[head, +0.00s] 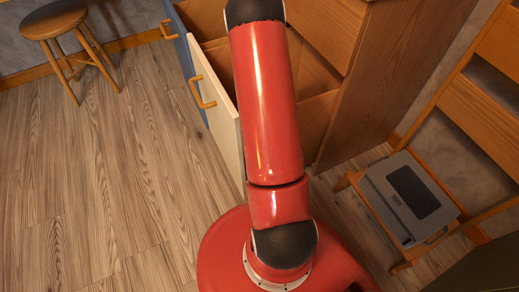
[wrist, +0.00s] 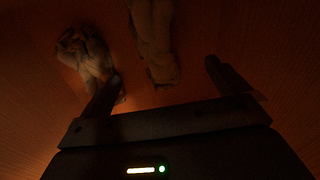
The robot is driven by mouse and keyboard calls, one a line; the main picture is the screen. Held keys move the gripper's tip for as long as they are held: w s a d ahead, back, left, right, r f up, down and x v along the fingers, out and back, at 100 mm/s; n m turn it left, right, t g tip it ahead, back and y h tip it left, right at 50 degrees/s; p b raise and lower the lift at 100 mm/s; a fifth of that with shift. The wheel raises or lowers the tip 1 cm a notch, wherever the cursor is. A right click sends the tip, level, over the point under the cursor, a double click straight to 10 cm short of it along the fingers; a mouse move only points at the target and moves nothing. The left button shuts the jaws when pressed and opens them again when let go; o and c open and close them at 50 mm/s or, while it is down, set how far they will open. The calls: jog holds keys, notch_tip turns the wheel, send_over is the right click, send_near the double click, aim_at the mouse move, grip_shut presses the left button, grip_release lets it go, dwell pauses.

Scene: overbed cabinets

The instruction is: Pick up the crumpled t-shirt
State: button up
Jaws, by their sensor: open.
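In the dark wrist view, a crumpled cloth-like bundle (wrist: 85,52) lies on an orange-brown wooden surface at upper left; it looks like the crumpled t-shirt, but the light is too dim to be sure. A second, longer cloth-like thing (wrist: 154,42) lies to its right. My gripper (wrist: 162,72) is open, with nothing seen held. Its left finger overlaps the lower part of the bundle in the picture; I cannot tell whether they touch. The longer thing lies ahead, between the finger lines. In the head view my gripper and both cloths are hidden.
Pulled-out drawers with a cream front (head: 215,100) and a blue front (head: 187,62) stand beside my arm. A wooden stool (head: 55,22) is at upper left. A grey device (head: 408,195) sits on a small wooden stand at right. The floor (head: 100,180) at left is clear.

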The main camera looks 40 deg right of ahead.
jog(key=shift+s+f, duration=0.25)
jog(key=shift+f, duration=0.95)
jog(key=f, duration=0.3)
jog(key=f+b, duration=0.1)
jog(key=f, duration=0.3)
jog(key=shift+w+d+f, duration=0.15)
jog(key=shift+w+d, duration=0.05)
jog(key=c, duration=1.2)
jog(key=shift+o, duration=0.2)
